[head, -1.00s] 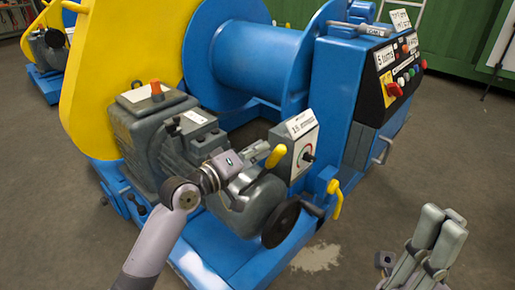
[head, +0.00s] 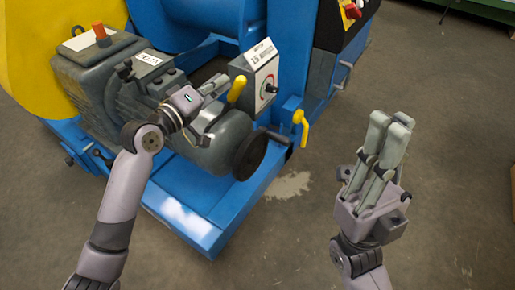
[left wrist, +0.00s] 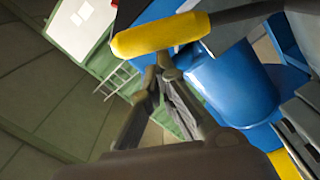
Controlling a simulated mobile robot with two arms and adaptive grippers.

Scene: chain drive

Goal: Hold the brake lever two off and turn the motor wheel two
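The yellow-handled brake lever (head: 236,90) stands over the grey motor (head: 212,135) in the head view. My left gripper (head: 214,90) is beside its left side there. In the left wrist view the yellow handle (left wrist: 160,36) crosses just beyond my fingertips (left wrist: 157,68), which are drawn together and look shut; they meet its lower edge, but firm contact cannot be told. The dark motor wheel (head: 250,156) is at the motor's right end, with nothing on it. My right gripper (head: 390,122) has its fingers together, empty, right of the wheel and pointing up.
A grey box with a dial (head: 255,75) stands behind the lever. Another yellow lever (head: 301,125) hangs at the blue frame's right. The blue base (head: 212,225) edges out below the wheel. Open floor (head: 300,235) lies between base and right gripper.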

